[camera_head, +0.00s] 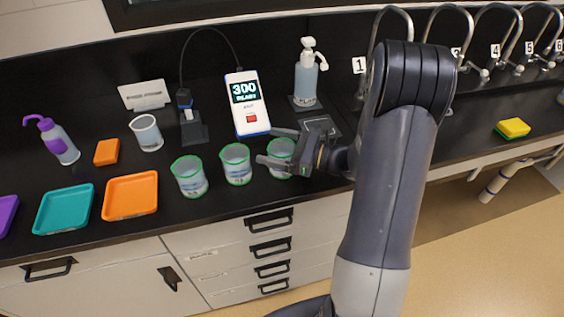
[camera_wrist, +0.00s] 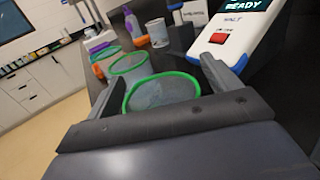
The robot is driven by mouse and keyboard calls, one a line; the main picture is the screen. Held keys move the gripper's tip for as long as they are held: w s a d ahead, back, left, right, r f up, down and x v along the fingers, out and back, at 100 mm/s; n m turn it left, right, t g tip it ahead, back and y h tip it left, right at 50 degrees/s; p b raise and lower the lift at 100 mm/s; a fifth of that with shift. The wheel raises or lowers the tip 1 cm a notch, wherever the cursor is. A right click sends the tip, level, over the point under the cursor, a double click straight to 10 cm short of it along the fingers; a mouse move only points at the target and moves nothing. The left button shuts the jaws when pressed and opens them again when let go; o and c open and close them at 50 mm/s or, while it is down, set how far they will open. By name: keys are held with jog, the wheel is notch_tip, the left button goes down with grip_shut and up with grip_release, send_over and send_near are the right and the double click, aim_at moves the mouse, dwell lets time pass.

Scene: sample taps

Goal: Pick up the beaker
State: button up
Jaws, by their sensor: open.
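Three clear beakers with green rims stand in a row on the black counter: a left one (camera_head: 189,176), a middle one (camera_head: 236,164) and a right one (camera_head: 280,158). My gripper (camera_head: 264,146) is open at the right beaker, with one finger behind it and the other in front, partly hiding it. In the wrist view the nearest beaker (camera_wrist: 163,92) lies between the two spread fingers, and my gripper (camera_wrist: 170,74) does not visibly clamp it. The other beakers show beyond it, the middle one (camera_wrist: 130,66) closest.
A white meter reading 300 (camera_head: 247,103) stands close behind the beakers. A pump bottle (camera_head: 306,80), a plain beaker (camera_head: 146,132), an orange tray (camera_head: 130,195) and a teal tray (camera_head: 64,208) are on the counter. Several numbered taps line the right side, with a yellow sponge (camera_head: 513,128) there.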

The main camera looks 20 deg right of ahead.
jog(key=shift+c, duration=0.3)
jog(key=c, duration=1.3)
